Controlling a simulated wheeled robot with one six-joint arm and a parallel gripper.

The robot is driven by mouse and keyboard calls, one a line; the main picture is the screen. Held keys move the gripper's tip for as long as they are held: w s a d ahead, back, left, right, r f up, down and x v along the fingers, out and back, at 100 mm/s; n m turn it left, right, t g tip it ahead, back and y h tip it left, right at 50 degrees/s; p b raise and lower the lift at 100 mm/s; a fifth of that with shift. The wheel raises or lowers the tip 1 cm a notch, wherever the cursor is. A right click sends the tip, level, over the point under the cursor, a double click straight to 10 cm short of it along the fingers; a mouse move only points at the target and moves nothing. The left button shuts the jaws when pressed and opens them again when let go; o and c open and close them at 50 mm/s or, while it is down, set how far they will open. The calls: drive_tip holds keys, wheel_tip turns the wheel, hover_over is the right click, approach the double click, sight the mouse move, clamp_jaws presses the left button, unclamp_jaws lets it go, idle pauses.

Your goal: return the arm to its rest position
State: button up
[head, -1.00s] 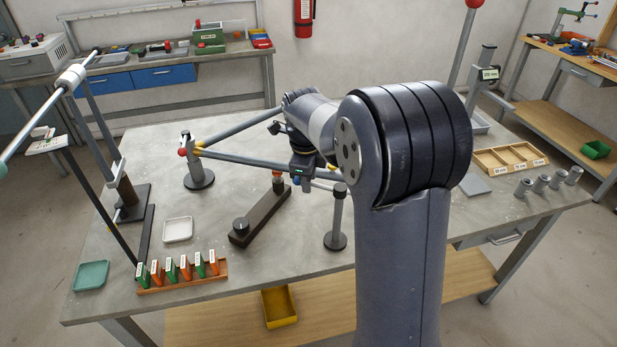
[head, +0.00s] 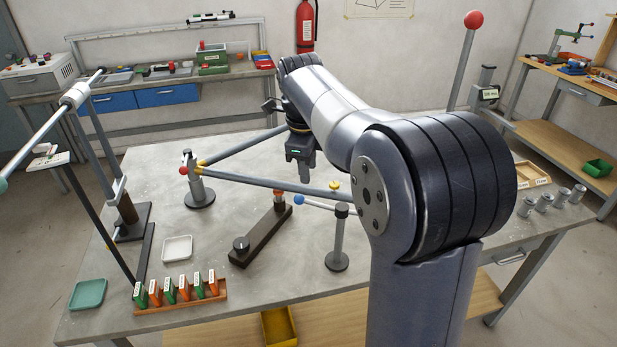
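My arm rises from the lower right and reaches over the workbench (head: 215,215). Its forearm slopes up toward the back, and my gripper (head: 302,178) hangs from the far end, pointing down. The gripper is above the frame of grey bars (head: 265,181), apart from it as far as I can see. Nothing shows held in it, but the fingers are too small and dark to tell their opening. The frame's bars meet at a post with a red ball (head: 184,170) on the left. A second post (head: 338,240) stands at the right, near a blue ball (head: 299,200).
A dark block with a knob (head: 258,235) lies mid-bench. A rack of green and orange tags (head: 180,300), a white tray (head: 177,248) and a green tray (head: 87,294) lie at the left front. A tall slanted bar stand (head: 100,195) rises at left. Grey cylinders (head: 543,203) stand at right.

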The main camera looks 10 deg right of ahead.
sight(310, 201)
idle(0.4)
drive_tip(key=f, duration=0.3)
drive_tip(key=w+f, duration=0.1)
drive_tip(key=f, duration=0.3)
drive_tip(key=d+f+p, duration=0.1)
drive_tip(key=f, duration=0.2)
drive_tip(key=shift+w+f, duration=0.15)
drive_tip(key=shift+w, duration=0.1)
drive_tip(key=shift+f, duration=0.1)
wheel_tip(310, 201, up, 10)
drive_tip(key=s+a+b, duration=0.1)
drive_tip(key=f, duration=0.6)
drive_tip(key=w+d+f+p, duration=0.1)
drive_tip(key=f, duration=0.3)
drive_tip(key=shift+s+a, duration=0.1)
drive_tip(key=shift+s+a+n, duration=0.15)
drive_tip(key=shift+s+n, duration=0.25)
drive_tip(key=shift+n, duration=0.4)
